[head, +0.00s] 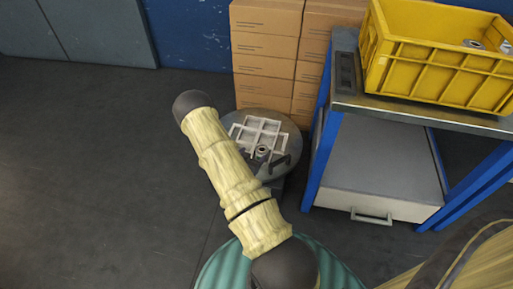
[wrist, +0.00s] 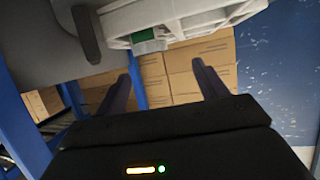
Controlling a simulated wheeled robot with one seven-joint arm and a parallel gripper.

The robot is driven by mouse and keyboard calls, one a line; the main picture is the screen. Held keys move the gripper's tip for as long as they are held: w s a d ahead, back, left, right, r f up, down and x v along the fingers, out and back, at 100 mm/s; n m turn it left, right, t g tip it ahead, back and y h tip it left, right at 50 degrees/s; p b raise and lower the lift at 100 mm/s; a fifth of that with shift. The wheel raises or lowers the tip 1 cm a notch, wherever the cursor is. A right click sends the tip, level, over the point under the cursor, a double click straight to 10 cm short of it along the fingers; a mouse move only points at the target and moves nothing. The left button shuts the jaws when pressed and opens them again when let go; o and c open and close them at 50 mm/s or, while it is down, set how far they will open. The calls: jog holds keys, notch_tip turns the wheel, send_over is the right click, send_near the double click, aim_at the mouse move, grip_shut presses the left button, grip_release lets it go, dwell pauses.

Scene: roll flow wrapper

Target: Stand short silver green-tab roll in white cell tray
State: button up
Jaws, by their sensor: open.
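The white cell tray (head: 247,134) lies on a round grey table in the head view. Part of its pale wall shows at the top of the wrist view (wrist: 185,18). A short silver roll (head: 262,152) with a dark core stands at the tray's near edge. In the wrist view a green tab (wrist: 150,45) shows on the roll by the tray wall. I cannot tell whether the roll is fully inside a cell.
A yellow crate (head: 428,65) with several rolls sits on a blue-legged bench (head: 425,114) at right. Cardboard boxes (head: 265,48) are stacked behind the round table (head: 226,178). The floor at left (head: 90,170) is clear.

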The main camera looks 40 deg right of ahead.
jog(key=shift+s+a+r, duration=0.15)
jog(key=shift+a, duration=0.2)
dwell(0.3)
jog(key=w+a+r+n+y, duration=0.35)
jog(key=a+r+y, duration=0.45)
jog(key=a+r, duration=0.65)
jog(key=s+a+r+n+g+y, duration=0.2)
jog(key=s+a+r+n, duration=0.2)
jog(key=s, duration=0.5)
jog(key=s+a+r+n+g+y, duration=0.1)
jog(key=s+a+r+n, duration=0.3)
jog(key=s+r, duration=0.4)
jog(key=shift+s+a+r+n+g+y, duration=0.35)
jog(key=shift+s+a+g+y, duration=0.05)
jog(key=shift+s+a, duration=0.35)
